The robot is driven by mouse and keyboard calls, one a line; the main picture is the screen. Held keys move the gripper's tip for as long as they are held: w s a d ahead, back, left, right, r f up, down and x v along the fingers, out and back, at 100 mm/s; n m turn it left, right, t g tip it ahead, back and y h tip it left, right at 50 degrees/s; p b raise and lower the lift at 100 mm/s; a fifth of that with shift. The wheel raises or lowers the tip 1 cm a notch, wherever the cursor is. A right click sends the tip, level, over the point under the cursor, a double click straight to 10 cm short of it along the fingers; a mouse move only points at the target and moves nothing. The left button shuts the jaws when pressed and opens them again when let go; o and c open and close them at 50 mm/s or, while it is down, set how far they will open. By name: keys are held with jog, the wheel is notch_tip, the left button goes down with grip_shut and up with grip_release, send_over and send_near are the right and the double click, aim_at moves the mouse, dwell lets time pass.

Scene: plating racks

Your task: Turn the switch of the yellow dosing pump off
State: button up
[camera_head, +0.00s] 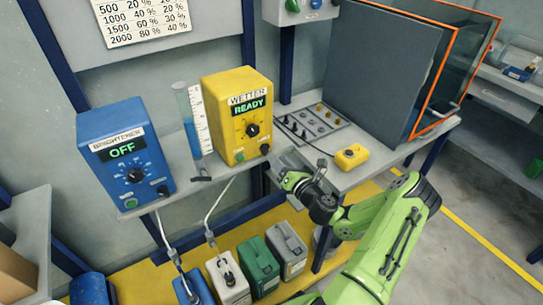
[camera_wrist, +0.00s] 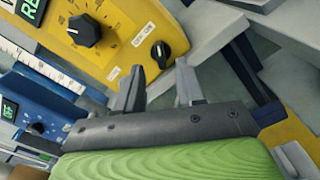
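The yellow dosing pump (camera_head: 228,99), labelled WETTER, stands on the grey shelf and its display reads READY. It has a large black dial (camera_head: 252,130) and a small black switch (camera_head: 265,149) low on the right of its front. In the wrist view the switch (camera_wrist: 160,52) lies just beyond my fingertips, with the dial (camera_wrist: 85,30) to its left. Small white labels sit near the switch, too small to read surely. My gripper (camera_wrist: 160,68) is empty, its fingers apart, and no contact with the switch shows. In the head view my gripper (camera_head: 303,178) is right of and below the pump.
A blue BRIGHTENER pump (camera_head: 125,155) reading OFF stands left, with a measuring cylinder (camera_head: 188,120) between the pumps. Right are a small yellow box (camera_head: 351,157), a tray of small parts (camera_head: 312,123) and an orange-edged tank (camera_head: 445,70). Several canisters (camera_head: 258,265) stand below.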

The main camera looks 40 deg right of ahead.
aim_at(269, 150)
jog(key=w, duration=0.5)
jog(key=shift+d, duration=0.15)
jog(key=shift+c, duration=0.4)
grip_shut()
